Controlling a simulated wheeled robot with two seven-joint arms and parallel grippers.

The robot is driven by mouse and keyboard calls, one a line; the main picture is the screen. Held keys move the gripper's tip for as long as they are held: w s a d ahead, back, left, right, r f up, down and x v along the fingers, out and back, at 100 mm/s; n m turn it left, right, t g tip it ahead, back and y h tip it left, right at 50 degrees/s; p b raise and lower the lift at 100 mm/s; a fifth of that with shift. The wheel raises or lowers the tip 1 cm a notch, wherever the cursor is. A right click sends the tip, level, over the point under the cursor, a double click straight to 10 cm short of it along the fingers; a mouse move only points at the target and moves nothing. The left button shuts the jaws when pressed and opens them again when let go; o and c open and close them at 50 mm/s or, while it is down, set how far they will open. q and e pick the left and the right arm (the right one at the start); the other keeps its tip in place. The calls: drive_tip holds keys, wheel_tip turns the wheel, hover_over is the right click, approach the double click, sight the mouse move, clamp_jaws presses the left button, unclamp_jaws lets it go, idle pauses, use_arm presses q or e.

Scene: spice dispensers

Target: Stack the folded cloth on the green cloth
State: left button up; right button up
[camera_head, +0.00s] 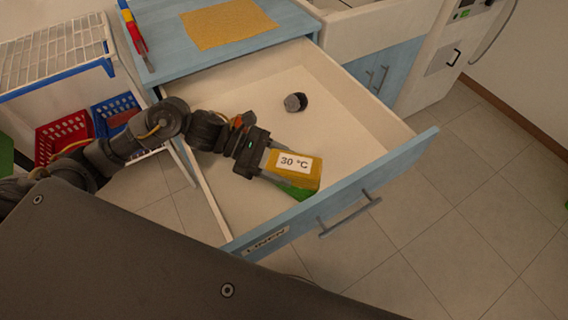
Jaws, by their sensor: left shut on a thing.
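My left gripper (268,160) is shut on a folded yellow cloth (309,177) with a white "30 °C" label. It holds the cloth inside the open drawer, near the drawer's front. The green cloth (298,192) lies in the drawer under the yellow cloth, mostly hidden by it; only a green edge shows. I cannot tell whether the two cloths touch. My right gripper is not in view.
The open drawer (345,110) has a blue front marked "LINEN". A dark round object (295,102) lies inside it. Another yellow cloth (228,23) lies on the blue counter. Red (65,137) and blue baskets stand at left, below a white rack (55,55).

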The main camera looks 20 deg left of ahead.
use_arm(q)
drive_tip(key=shift+f, duration=0.1)
drive_tip(key=o, duration=1)
drive_tip(key=shift+o, duration=0.2)
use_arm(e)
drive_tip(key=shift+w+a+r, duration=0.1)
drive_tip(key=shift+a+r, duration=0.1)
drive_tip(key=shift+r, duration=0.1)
use_arm(q)
drive_tip(key=shift+r, duration=0.25)
drive_tip(key=b+v, duration=0.2)
drive_tip(key=v, duration=1)
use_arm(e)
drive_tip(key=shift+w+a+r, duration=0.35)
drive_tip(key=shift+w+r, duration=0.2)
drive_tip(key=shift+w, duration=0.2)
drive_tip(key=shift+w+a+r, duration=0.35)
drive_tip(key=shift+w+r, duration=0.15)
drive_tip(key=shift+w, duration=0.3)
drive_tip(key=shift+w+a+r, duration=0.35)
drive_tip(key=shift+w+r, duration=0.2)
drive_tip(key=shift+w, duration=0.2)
